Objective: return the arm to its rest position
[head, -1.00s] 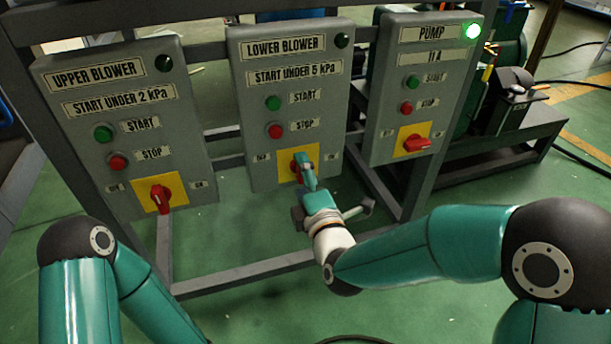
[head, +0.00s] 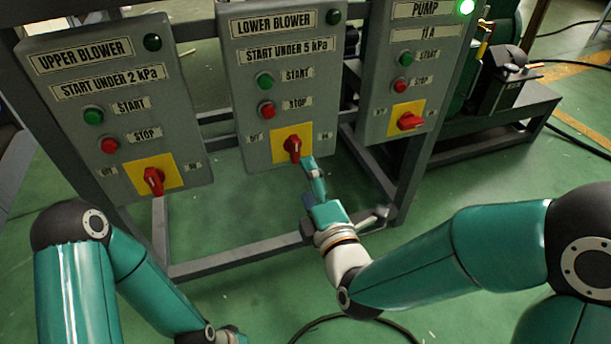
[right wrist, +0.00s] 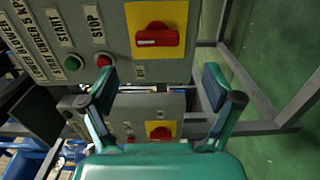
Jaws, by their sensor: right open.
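My right gripper (head: 312,168) is open and empty, just below and to the right of the lower blower's red knob (head: 292,147) in the head view. The knob sits upright on a yellow plate. In the right wrist view, the open fingers (right wrist: 160,80) point at the panel, with the red knob (right wrist: 158,38) ahead and clear of them. My right arm (head: 450,250) reaches in from the right. My left arm (head: 80,285) is folded at the lower left; its gripper is not visible.
The upper blower panel (head: 75,118) is on the left, and the pump panel (head: 385,72) with a lit green lamp (head: 466,7) on the right. A grey frame (head: 240,258) carries the panels. Green floor in front is open; a dark cable (head: 350,316) lies there.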

